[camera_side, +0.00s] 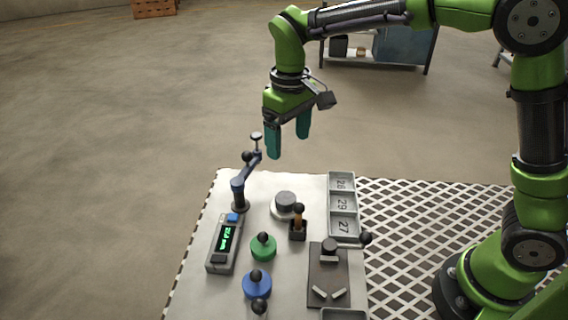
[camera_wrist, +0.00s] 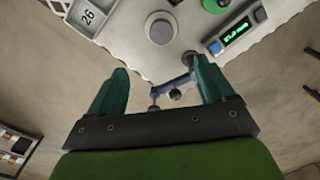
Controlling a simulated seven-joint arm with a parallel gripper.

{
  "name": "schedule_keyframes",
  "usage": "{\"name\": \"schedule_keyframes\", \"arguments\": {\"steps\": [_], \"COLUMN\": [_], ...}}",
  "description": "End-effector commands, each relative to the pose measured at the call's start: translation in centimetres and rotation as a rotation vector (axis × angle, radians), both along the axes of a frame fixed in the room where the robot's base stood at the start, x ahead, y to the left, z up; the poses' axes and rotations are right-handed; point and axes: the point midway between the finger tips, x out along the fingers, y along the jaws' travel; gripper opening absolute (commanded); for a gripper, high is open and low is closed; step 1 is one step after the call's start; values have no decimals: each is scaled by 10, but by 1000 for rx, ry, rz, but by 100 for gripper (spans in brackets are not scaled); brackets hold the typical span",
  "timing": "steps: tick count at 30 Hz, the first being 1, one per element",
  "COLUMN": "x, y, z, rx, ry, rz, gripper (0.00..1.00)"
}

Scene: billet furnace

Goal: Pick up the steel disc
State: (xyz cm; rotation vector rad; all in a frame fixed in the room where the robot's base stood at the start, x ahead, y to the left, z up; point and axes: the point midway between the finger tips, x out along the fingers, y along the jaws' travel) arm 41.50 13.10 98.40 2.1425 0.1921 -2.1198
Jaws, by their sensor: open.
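The steel disc (camera_side: 286,199) is a grey round piece lying on a pale round base on the white table, left of the numbered tray. In the wrist view the disc (camera_wrist: 161,32) shows at the top middle, beyond the fingertips. My gripper (camera_side: 288,148) hangs above the far edge of the table, fingers pointing down, with nothing between them. In the wrist view its two teal fingers (camera_wrist: 160,80) stand wide apart. The gripper is higher than the disc and apart from it.
A blue lever arm with black knobs (camera_side: 247,178) rises left of the disc. A tray marked 26, 29, 27 (camera_side: 342,203) stands right.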

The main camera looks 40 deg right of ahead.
Motion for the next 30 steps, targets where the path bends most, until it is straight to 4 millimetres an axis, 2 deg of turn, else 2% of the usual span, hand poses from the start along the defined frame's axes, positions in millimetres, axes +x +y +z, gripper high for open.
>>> {"name": "schedule_keyframes", "arguments": {"steps": [2,5,18,26,30], "x": [2,-2,-2,-1,1], "y": [-1,-2,-2,-1,2], "z": [10,0,-90,-110,-129], "rx": [-5,-7,-6,-5,-7], "ry": [-3,17,15,11,14], "rz": [11,22,21,20,21], "gripper": [82,82,82,82,82]}}
